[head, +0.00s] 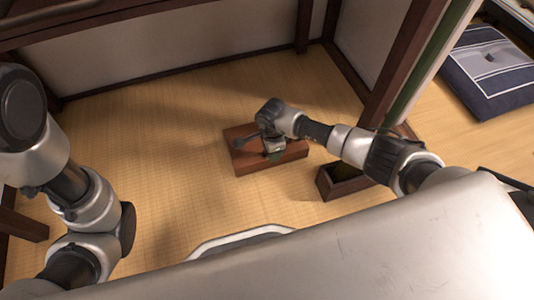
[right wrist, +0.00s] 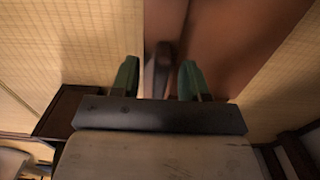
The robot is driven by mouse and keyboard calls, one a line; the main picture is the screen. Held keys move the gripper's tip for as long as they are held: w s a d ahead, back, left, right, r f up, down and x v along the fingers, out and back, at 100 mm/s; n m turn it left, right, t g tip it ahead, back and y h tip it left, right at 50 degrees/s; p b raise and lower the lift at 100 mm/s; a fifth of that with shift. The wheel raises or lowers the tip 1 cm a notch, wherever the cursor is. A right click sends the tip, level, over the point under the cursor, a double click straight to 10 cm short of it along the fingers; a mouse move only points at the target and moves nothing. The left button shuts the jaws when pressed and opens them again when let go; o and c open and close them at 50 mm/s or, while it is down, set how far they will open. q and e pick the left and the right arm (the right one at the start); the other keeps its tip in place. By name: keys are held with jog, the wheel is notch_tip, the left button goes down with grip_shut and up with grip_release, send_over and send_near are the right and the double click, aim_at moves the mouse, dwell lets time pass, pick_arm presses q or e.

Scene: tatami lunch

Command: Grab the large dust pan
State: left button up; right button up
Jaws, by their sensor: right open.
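A reddish-brown, flat, box-like thing (head: 246,162), which looks like the large dust pan, lies on the tatami floor in the middle of the head view. In the right wrist view its reddish-brown surface (right wrist: 222,45) fills the upper middle. A narrow dark brown bar (right wrist: 161,68), apparently its handle, stands between the fingers. My right gripper (head: 265,145) is over the pan in the head view. Its two green-tipped fingers (right wrist: 158,76) are open, one on each side of the bar, with gaps showing. My left arm is at the left; its gripper is not seen.
A small dark wooden open box (head: 345,183) stands just right of the pan, under my right arm. A wooden post (head: 398,65) rises behind it. A blue and grey cushion (head: 490,70) lies at the far right. The tatami (head: 150,150) left of the pan is clear.

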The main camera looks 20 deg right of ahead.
jog(key=shift+f, duration=0.15)
grip_shut()
dwell(0.4)
